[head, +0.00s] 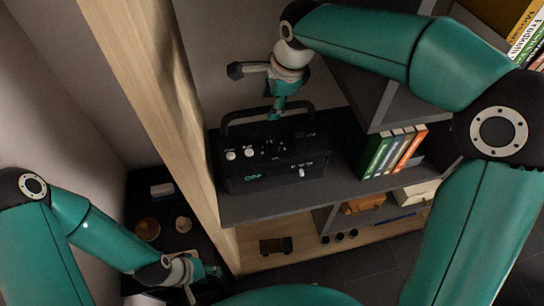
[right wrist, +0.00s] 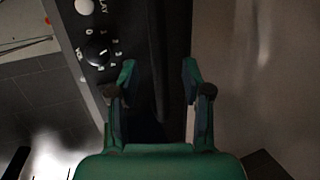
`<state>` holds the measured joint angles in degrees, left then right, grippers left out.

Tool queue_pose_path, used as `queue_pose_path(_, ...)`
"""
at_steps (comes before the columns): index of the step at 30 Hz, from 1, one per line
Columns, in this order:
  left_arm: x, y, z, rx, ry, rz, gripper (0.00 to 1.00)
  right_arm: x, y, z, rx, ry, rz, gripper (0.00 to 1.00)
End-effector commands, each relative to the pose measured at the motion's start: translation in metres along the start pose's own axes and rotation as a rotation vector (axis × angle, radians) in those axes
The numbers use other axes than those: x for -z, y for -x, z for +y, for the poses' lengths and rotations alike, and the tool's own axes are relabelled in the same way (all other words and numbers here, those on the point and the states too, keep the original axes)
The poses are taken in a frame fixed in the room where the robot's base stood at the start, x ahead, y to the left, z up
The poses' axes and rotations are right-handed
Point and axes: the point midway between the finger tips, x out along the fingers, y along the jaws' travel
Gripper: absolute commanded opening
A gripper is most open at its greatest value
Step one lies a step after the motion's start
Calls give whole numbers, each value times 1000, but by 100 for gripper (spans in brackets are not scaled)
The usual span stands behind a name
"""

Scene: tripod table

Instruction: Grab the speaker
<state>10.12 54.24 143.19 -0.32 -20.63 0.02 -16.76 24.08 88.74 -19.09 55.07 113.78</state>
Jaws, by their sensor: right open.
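The speaker (head: 272,160) is a black box with white knobs and a carrying handle (head: 240,116) arched over its top. It stands on the dark shelf in the head view. My right gripper (head: 277,108) points down over the speaker's top, by the handle. In the right wrist view my right gripper (right wrist: 158,78) is open, with dark speaker parts below and between its fingers. The speaker's panel (right wrist: 97,52) with a knob shows there at upper left. I cannot tell whether the fingers touch the handle. My left gripper (head: 211,271) is low, away from the speaker; its fingers are unclear.
A wooden upright (head: 150,90) stands left of the speaker. Several books (head: 392,152) stand to its right on the shelf (head: 290,202), under a grey slanted panel (head: 375,95). Small items, including a round brown one (head: 147,229), sit on a dark surface at lower left.

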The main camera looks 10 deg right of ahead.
Motion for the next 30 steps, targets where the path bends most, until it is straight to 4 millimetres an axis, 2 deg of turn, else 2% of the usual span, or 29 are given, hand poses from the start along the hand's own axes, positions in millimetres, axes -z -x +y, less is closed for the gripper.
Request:
queue_pose_path(3, 0, 0, 0, 0, 0, 0, 40, 0, -15, 1, -3, 1, 1, 49)
queue_pose_path(6, 0, -1, 0, 0, 0, 0, 40, -1, -19, 0, -1, 2, 0, 49)
queue_pose_path(30, 0, -5, -2, 0, 0, 0, 40, -1, -24, 2, -1, 3, -1, 49)
